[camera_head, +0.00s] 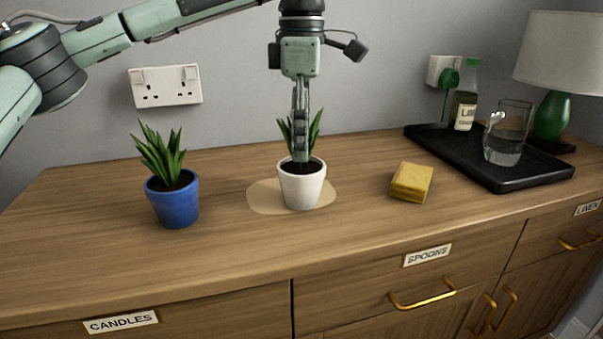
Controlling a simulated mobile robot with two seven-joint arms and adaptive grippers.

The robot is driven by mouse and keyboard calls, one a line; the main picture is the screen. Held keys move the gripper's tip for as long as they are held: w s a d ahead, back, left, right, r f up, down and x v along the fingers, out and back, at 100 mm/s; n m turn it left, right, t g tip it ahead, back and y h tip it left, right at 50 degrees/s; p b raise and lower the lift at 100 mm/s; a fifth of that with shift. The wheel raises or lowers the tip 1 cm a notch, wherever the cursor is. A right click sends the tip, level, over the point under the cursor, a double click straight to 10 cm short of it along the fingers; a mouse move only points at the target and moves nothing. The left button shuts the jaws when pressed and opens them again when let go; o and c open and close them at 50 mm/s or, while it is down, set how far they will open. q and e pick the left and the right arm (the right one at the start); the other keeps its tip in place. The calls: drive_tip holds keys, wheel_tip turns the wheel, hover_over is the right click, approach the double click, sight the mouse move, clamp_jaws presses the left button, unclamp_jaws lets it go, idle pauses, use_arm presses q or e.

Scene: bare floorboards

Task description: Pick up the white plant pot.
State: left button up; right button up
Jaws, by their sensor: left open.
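The white plant pot (302,188) stands upright on a pale tan patch (262,197) on the wooden sideboard top. It holds dark soil and a green spiky plant (314,128). My left gripper (300,155) points straight down from above, in front of the plant, with its fingertips at the level of the pot's rim. It is open, seen edge-on, so the gap between its fingers does not show. The fingers hide the middle of the plant. I cannot tell whether they touch the pot. My right gripper is not in view.
A blue pot (175,203) with a similar plant stands to the left. A yellow block-like item (411,182) lies to the right. A black tray (540,173) holds a bottle (466,105) and a glass jug (507,140); a lamp (553,118) stands behind. The wood between the pots is clear.

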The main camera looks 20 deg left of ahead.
use_arm(q)
drive_tip(key=shift+c, duration=0.5)
clamp_jaws()
